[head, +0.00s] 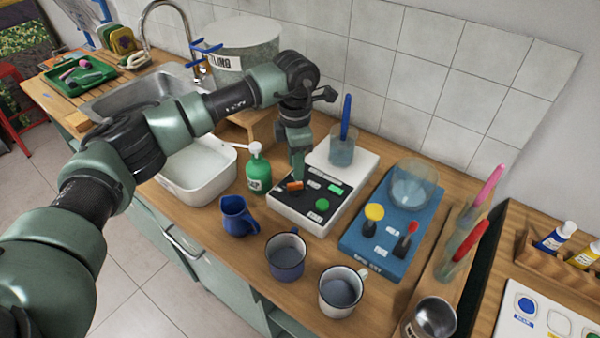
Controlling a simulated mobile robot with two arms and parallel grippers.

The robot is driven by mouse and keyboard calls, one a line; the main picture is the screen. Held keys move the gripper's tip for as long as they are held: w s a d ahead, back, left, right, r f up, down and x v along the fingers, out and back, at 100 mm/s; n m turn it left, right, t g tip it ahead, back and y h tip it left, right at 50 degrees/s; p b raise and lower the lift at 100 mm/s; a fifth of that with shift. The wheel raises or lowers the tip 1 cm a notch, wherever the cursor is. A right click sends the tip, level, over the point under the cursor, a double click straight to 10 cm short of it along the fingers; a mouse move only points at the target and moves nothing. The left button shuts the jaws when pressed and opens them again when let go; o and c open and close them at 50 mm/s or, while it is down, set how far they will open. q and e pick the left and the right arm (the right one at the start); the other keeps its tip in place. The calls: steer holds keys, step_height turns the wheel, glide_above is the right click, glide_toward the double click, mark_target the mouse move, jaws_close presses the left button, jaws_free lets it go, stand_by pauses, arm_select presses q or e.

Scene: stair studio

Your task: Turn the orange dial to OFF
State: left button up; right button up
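The orange dial (295,186) sits on the black panel of a white device (352,174) on the counter. My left gripper (298,176) points down right above the dial, with its fingertips at or very close to it. From this angle I cannot tell whether the fingers touch the dial or are apart. The dial's far side is partly hidden by the gripper, and its OFF mark is too small to read. A green dial (322,204) and a lit green label (336,189) are beside it. My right gripper is not in view.
A green bottle (258,172), a blue jug (237,214) and two mugs (285,256) (341,290) stand near the device. A blue device (374,256) with yellow and red knobs is to its right. A white basin (203,176) and sink (140,91) lie left, under my arm.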

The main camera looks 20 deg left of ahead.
mark_target(296, 183)
arm_select(q)
steer(key=f, duration=0.1)
steer(key=f+p, duration=0.1)
steer(key=shift+s+f, duration=0.25)
steer(key=shift+f, duration=0.1)
steer(key=shift+w+f, duration=0.25)
steer(key=shift+f, duration=1.2)
jaws_close()
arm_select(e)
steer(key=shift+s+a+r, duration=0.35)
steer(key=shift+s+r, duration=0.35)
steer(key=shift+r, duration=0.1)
